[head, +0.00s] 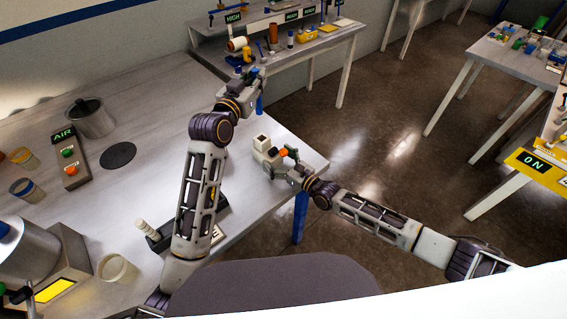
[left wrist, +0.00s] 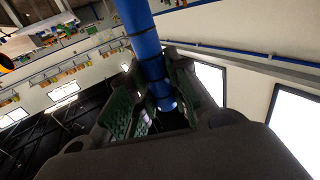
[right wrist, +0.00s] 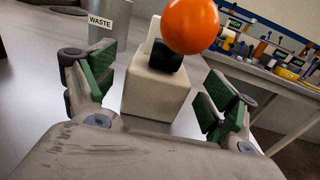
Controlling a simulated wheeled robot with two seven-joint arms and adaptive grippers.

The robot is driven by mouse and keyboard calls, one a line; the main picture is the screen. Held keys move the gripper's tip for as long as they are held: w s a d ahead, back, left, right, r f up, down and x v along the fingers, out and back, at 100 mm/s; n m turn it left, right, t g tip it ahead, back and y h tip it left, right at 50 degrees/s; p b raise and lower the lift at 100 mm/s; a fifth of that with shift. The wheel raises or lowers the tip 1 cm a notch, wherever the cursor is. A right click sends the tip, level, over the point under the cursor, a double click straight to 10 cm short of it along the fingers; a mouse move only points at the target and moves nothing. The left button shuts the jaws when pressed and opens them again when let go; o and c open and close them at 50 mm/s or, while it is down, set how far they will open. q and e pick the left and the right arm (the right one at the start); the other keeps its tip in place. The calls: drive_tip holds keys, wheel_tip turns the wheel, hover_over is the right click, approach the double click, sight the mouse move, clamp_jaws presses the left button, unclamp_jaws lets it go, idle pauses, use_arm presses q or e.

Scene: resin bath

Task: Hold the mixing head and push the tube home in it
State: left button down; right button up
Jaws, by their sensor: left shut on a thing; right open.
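My left gripper (head: 254,80) is shut on a blue tube (head: 259,104), high over the far end of the table. The tube also shows between the green finger pads in the left wrist view (left wrist: 146,45). A pale block with a dark top opening (head: 262,142), which looks like the mixing head, is near the table's right corner. In the right wrist view the pale block (right wrist: 155,92) has a black part on top and an orange ball (right wrist: 191,25) in front. My right gripper (head: 287,160) is open, its fingers either side of the block's near face; contact is unclear. The tube and block are apart.
A metal pot (head: 90,118), an AIR button box (head: 69,160) and jars stand on the left of the table. A grey container with a WASTE label (right wrist: 100,22) stands behind the block. A second bench (head: 285,48) with small items is at the back.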

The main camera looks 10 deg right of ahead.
sight(271, 152)
drive_tip(key=shift+x, duration=1.75)
drive_tip(key=shift+c, duration=0.4)
drive_tip(key=c, duration=1.3)
drive_tip(key=o, duration=1.3)
drive_tip(key=c, duration=0.8)
drive_tip(key=shift+c, duration=0.2)
